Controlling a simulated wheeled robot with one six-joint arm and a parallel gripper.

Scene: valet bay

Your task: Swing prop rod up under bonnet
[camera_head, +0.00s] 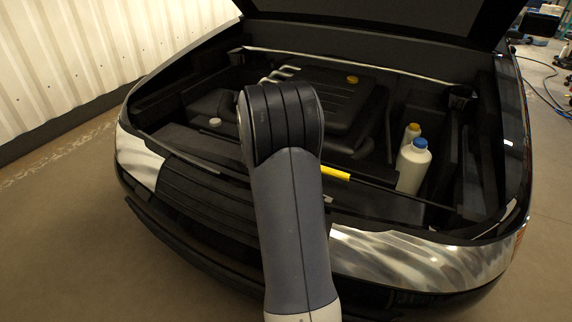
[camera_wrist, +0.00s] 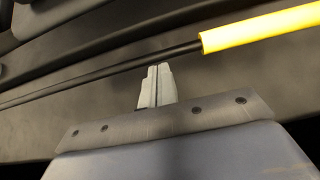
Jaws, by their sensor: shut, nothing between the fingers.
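The prop rod (camera_wrist: 130,64) is thin and black with a yellow sleeve (camera_wrist: 262,27). It lies low across the front of the engine bay; the yellow sleeve (camera_head: 335,173) shows just right of my arm in the head view. In the wrist view my gripper (camera_wrist: 157,68) has its two grey fingers together and empty. The tips are just below the black part of the rod, left of the sleeve; I cannot tell whether they touch it. The raised bonnet (camera_head: 375,17) spans the top of the head view. My arm hides my gripper in the head view.
The engine cover (camera_head: 335,97) with a yellow cap (camera_head: 352,79) fills the bay's middle. A white bottle with a blue cap (camera_head: 412,167) and a yellow-capped one behind it stand at right. A metal bar (camera_head: 400,71) crosses the back. The open space above the bay is clear.

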